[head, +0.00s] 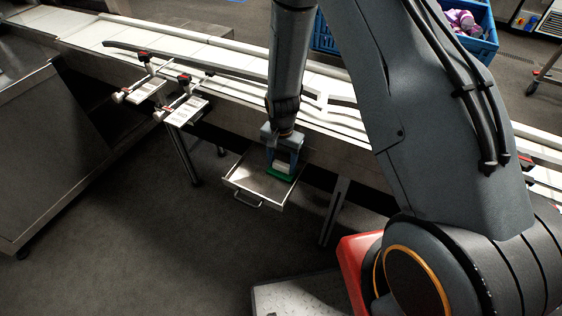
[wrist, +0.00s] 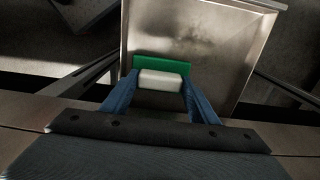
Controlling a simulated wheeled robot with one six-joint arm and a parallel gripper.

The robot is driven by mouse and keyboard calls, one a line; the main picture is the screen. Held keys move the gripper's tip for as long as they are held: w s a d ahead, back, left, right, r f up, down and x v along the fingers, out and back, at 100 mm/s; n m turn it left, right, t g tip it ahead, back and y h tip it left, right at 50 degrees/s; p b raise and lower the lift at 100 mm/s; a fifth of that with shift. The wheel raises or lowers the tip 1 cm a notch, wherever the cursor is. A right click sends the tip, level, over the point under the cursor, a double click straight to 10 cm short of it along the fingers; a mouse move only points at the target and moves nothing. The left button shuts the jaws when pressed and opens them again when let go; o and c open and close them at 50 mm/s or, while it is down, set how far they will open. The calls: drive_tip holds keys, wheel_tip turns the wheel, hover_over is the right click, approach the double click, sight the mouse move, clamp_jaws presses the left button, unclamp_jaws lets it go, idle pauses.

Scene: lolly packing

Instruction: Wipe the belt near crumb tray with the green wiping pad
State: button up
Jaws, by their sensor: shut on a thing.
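The green wiping pad (head: 280,174) has a pale grip block on top and is held between the fingers of my gripper (head: 283,163). In the wrist view the pad (wrist: 162,64) shows as a green strip beyond the white block (wrist: 160,79), with the blue fingers of my gripper (wrist: 159,92) shut on it. The metal crumb tray (head: 245,180) has a front handle and sits beside the belt; the wrist view shows its bare inside (wrist: 222,40). The pad appears over the tray; I cannot tell whether it touches it. The white belt (head: 235,88) runs behind my arm.
Two clamp-like fixtures with red parts (head: 185,109) (head: 142,90) stick out from the belt's near side. A blue crate (head: 480,45) with purple items stands behind the belt. A support leg (head: 334,210) stands right of the tray. The dark floor (head: 130,245) in front is clear.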

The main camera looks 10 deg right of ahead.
drive_tip(key=shift+s+a, duration=0.1)
drive_tip(key=shift+s, duration=0.1)
drive_tip(key=shift+s+a+r+p, duration=0.1)
drive_tip(key=shift+s+a+p, duration=0.1)
drive_tip(key=shift+p, duration=0.1)
drive_tip(key=shift+s, duration=0.1)
drive_tip(key=shift+s+a, duration=0.3)
drive_tip(key=shift+s, duration=0.1)
drive_tip(key=shift+f, duration=0.2)
drive_tip(key=shift+s+a+r+p, duration=0.15)
drive_tip(key=shift+s+a+p, duration=0.15)
drive_tip(key=shift+s+p, duration=0.15)
